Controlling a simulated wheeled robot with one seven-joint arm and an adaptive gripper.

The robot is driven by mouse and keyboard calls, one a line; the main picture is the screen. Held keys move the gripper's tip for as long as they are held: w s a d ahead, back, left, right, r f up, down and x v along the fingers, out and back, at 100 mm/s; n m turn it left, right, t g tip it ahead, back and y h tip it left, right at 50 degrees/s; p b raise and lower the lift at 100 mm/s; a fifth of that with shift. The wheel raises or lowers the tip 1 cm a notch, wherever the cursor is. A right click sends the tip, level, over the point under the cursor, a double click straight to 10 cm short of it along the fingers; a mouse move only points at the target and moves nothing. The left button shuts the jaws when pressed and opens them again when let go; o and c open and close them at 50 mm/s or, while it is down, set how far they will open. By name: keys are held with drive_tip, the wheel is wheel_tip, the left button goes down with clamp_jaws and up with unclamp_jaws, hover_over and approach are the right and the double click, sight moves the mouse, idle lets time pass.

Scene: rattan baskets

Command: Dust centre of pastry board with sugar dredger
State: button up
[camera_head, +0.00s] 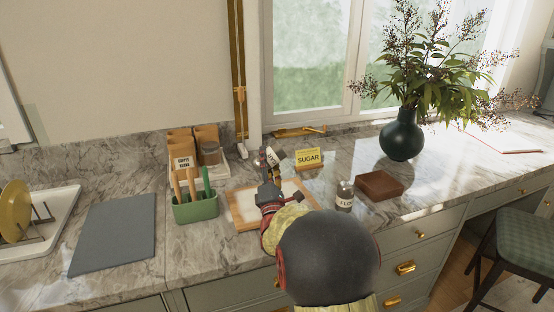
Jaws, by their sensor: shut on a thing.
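The pastry board (243,204) is a pale board with a wooden rim, lying on the marble counter in the middle of the view. My arm and gripper cover much of its middle and right. My gripper (270,160) is above the board's far part and is shut on a small jar with a white label and dark top, the sugar dredger (274,157). The dredger looks tilted. Its exact height over the board and any sugar on the board cannot be made out.
A yellow sugar box (308,158) stands behind the board. A flour jar (345,196) and a brown box (379,187) are at its right. A green utensil holder (196,207) stands close at its left. A grey mat (113,232) and a dark vase (402,137) are farther off.

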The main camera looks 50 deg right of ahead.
drive_tip(key=shift+w+a, duration=1.5)
drive_tip(key=shift+w, duration=1.75)
drive_tip(key=s+d, duration=0.6)
drive_tip(key=d, duration=0.4)
drive_tip(key=s+d, duration=0.7)
drive_tip(key=d, duration=0.4)
drive_tip(key=shift+w+d, duration=0.8)
drive_tip(key=shift+w, duration=1.15)
drive_tip(key=w+a, duration=0.6)
drive_tip(key=a, duration=0.4)
drive_tip(key=w+a, duration=0.6)
drive_tip(key=a, duration=0.4)
drive_tip(key=shift+w+a, duration=0.25)
drive_tip(key=shift+r+p, duration=0.95)
drive_tip(key=shift+r, duration=1.55)
drive_tip(key=shift+r, duration=0.1)
